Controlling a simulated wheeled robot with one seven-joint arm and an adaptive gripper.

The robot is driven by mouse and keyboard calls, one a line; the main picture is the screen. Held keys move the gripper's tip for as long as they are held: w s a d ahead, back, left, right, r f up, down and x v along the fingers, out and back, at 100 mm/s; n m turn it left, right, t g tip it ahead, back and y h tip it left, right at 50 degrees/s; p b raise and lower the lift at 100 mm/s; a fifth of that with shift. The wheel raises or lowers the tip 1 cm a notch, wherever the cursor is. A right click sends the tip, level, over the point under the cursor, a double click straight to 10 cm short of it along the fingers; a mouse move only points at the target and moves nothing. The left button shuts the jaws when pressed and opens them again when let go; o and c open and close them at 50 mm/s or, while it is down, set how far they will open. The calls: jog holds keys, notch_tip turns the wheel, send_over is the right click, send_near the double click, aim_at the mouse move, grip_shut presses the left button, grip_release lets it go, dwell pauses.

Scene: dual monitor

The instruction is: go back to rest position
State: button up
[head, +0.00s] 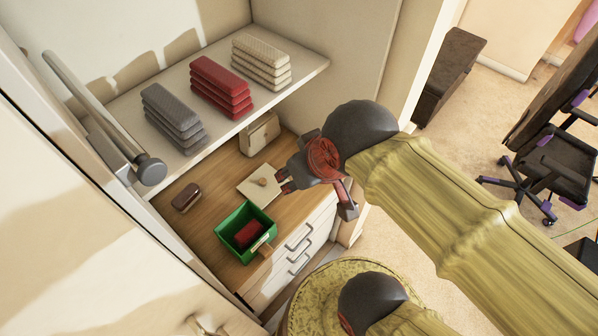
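My gripper (315,195) hangs over the right part of the wooden counter. Its dark fingers look spread apart, with nothing visible between them. My arm, in a yellow-green sleeve, reaches in from the right. A green open bin (227,227) stands on the counter, left of and below my gripper in the picture. A red block (248,234) lies in the bin. A beige board (252,190) with a small knob lies just left of my fingers. The gripper's height above the counter is hard to tell.
A shelf (296,79) above the counter holds grey (172,115), red (220,86) and beige (261,62) stacks. A dark brown object (186,197) lies on the counter (208,212). Drawers (300,255) are below. A cabinet door with a bar handle (100,115) stands at left. An office chair (555,165) is far right.

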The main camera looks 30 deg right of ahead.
notch_tip(320, 180, down, 6)
jog(key=b, duration=0.6)
